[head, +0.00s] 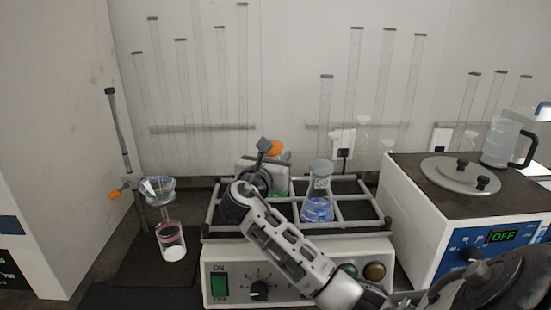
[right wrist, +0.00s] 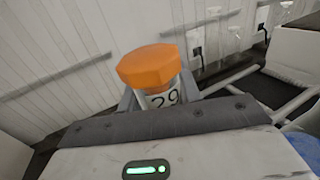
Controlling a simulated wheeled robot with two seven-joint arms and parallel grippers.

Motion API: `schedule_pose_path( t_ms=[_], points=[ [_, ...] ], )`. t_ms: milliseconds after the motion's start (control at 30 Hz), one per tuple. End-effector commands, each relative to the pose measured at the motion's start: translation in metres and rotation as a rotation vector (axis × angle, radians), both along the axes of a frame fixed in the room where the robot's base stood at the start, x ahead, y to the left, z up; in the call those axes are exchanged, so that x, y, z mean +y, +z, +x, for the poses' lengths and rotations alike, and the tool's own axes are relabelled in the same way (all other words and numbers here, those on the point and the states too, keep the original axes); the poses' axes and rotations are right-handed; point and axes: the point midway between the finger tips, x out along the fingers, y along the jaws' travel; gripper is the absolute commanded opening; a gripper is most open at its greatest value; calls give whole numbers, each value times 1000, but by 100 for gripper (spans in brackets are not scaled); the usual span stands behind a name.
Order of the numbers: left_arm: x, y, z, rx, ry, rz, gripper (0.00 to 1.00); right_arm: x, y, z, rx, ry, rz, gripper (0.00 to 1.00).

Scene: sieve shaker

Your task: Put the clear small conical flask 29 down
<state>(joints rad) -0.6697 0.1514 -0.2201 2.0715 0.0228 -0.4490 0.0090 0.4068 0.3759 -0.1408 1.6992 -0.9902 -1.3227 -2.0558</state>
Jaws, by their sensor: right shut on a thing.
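The small conical flask 29 has an orange cap (head: 277,148). In the right wrist view the flask neck with its "29" label (right wrist: 163,98) stands between my fingers. My right gripper (head: 267,157) is shut on the flask, over the back left part of the shaker rack (head: 352,233). The arm and gripper hide much of the flask in the head view, so I cannot tell whether its base touches the rack. Something green (head: 279,184) shows just below the cap. My left gripper is not in view.
A stoppered flask 59 (head: 318,202) with blue liquid stands in the rack, right of my gripper. A stand with a funnel (head: 158,188) over a beaker (head: 171,241) is at left. A white water bath (head: 405,210) stands at right. Right-hand rack compartments look empty.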

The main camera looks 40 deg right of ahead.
Motion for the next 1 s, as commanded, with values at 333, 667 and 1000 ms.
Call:
schedule_pose_path(
  t_ms=[333,667,1000],
  points=[
    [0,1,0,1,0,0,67,0,-2,0,-1,1,0,42],
    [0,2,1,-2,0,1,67,0,-2,0,-1,1,0,56],
    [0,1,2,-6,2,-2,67,42,0,-20,-1,5,3,56]
  ],
)
